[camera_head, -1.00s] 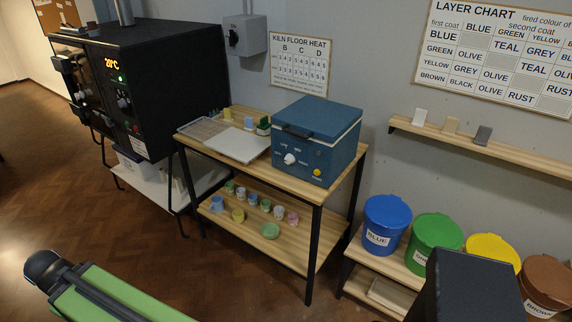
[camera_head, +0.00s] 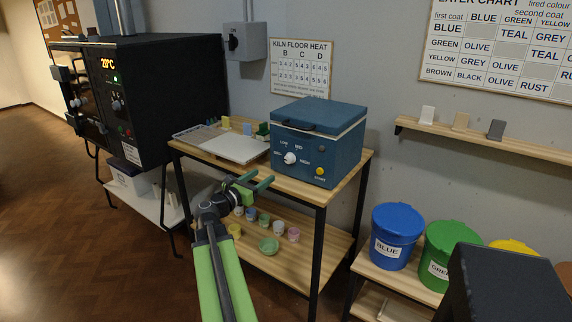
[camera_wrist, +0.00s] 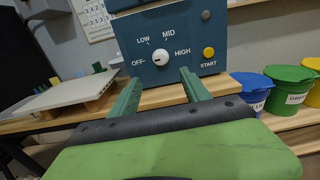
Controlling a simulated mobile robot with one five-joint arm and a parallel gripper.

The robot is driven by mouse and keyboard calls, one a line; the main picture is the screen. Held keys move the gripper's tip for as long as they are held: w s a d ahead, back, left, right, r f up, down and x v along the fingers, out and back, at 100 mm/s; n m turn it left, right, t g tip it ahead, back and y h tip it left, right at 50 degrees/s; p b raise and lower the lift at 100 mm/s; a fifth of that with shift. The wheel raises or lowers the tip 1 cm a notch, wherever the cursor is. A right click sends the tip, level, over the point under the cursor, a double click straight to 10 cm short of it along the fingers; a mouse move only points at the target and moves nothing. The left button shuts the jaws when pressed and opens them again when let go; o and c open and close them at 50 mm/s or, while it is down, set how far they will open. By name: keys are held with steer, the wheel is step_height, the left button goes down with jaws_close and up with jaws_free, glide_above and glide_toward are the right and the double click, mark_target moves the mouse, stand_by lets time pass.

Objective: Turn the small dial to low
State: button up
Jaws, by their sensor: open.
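The small dial (camera_head: 290,158) is a white round knob on the front of a blue box-shaped kiln (camera_head: 318,135). In the wrist view the dial (camera_wrist: 160,58) has OFF at its left, LOW at upper left, MID above and HIGH at right. I cannot tell for sure which mark it points to. My gripper (camera_head: 265,177) is open and empty, in front of the kiln and left of and below the dial in the head view. In the wrist view my gripper's green fingers (camera_wrist: 161,73) point at the panel, with the dial between and beyond their tips.
A yellow START button (camera_wrist: 208,52) sits right of the dial. The kiln stands on a wooden table (camera_head: 335,175), beside a pale flat board (camera_head: 237,147). A blue bucket (camera_head: 396,235) stands to the right.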

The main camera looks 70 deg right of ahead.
mark_target(287, 159)
steer(key=x, duration=1.5)
steer(key=shift+d, duration=0.25)
